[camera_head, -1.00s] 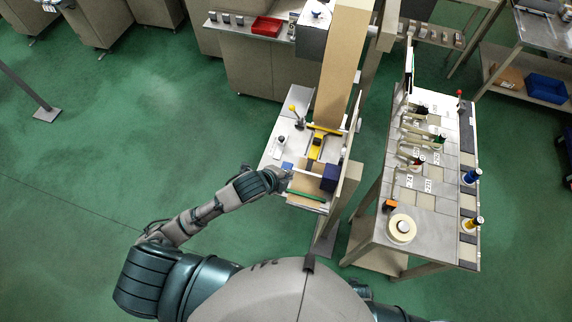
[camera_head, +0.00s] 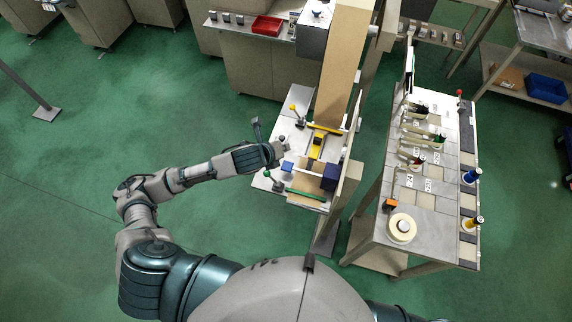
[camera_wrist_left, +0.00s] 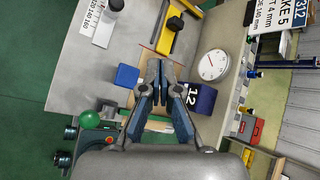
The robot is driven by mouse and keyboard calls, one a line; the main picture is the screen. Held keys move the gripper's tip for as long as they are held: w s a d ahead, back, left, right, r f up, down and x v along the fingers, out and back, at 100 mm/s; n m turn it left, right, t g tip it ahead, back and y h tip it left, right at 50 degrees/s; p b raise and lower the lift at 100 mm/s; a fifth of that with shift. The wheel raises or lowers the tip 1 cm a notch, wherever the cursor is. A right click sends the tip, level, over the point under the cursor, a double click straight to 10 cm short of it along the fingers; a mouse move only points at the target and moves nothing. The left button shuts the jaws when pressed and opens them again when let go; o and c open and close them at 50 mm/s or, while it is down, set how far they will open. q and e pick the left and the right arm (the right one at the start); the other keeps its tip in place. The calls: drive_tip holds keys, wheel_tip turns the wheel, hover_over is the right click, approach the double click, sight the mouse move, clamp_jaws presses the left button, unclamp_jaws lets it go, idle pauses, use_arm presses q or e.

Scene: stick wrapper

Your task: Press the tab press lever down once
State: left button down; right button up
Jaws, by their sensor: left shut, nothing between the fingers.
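A lever with a green ball knob (camera_head: 267,174) stands at the near left of the wrapper bench (camera_head: 262,183); the ball also shows in the left wrist view (camera_wrist_left: 88,118). A lever with a yellow knob (camera_head: 292,107) stands farther back. No readable label shows which one is the tab press lever. My left gripper (camera_head: 282,147) is over the bench's left side, between the two levers and apart from both knobs. In the left wrist view my left gripper (camera_wrist_left: 160,78) has its fingers together and empty. My right gripper is out of view.
A blue block (camera_head: 287,166) and a dark blue box (camera_head: 331,172) are near the left gripper. A yellow piece (camera_head: 316,146) and a wide tan strip (camera_head: 343,65) lie beyond. A side table (camera_head: 425,255) stands right. Green floor is open at left.

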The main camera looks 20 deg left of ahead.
use_arm(q)
drive_tip(key=f, duration=0.2)
drive_tip(key=b, duration=0.5)
hover_over(285, 166)
drive_tip(key=f, duration=0.4)
drive_tip(key=shift+d+f, duration=0.2)
drive_tip(key=shift+d, duration=0.2)
drive_tip(key=shift+f, duration=0.65)
drive_tip(key=shift+a+f, duration=0.1)
drive_tip(key=shift+f, duration=0.15)
drive_tip(key=shift+a, duration=0.4)
drive_tip(key=shift+d, duration=0.4)
drive_tip(key=shift+a, duration=0.3)
